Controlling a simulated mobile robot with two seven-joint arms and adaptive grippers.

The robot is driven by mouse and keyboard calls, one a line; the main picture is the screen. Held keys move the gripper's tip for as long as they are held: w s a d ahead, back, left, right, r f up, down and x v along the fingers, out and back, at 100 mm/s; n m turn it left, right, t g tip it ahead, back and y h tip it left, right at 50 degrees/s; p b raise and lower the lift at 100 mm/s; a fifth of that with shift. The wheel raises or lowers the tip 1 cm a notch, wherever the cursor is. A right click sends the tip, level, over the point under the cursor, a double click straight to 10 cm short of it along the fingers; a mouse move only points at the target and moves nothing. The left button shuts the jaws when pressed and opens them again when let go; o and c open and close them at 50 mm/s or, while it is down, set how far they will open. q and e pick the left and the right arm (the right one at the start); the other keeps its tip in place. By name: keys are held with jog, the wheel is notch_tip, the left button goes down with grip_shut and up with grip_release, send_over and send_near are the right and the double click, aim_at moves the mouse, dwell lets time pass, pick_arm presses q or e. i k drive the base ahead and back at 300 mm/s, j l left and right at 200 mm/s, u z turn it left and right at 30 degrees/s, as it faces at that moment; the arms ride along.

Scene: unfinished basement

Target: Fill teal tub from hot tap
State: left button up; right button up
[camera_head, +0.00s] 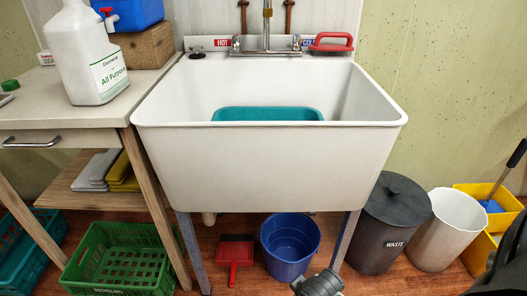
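The teal tub (267,115) sits inside the white sink (270,165), near the middle. The sink's front wall hides its lower part, and I cannot tell whether it holds water. The tap (266,42) stands at the sink's back, with its upper part cut off by the picture's top. Its left handle (236,43) is beside a red HOT label (222,43). Its right handle (297,42) is beside a blue label, partly covered. No stream of water shows. Neither gripper's fingers are in view. Dark parts that appear to be mine show at the bottom and lower right.
A workbench (60,115) with a white jug (85,55) stands left. A blue bucket (290,245) and red dustpan (235,252) are underneath; a waste bin (390,225) stands right.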

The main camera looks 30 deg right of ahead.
aim_at(236, 38)
jog(key=i+l+z, duration=0.15)
jog(key=z, duration=0.2)
jog(key=i+z, duration=0.35)
jog(key=i+l+z, duration=0.1)
jog(key=z, duration=0.25)
jog(key=i, duration=0.05)
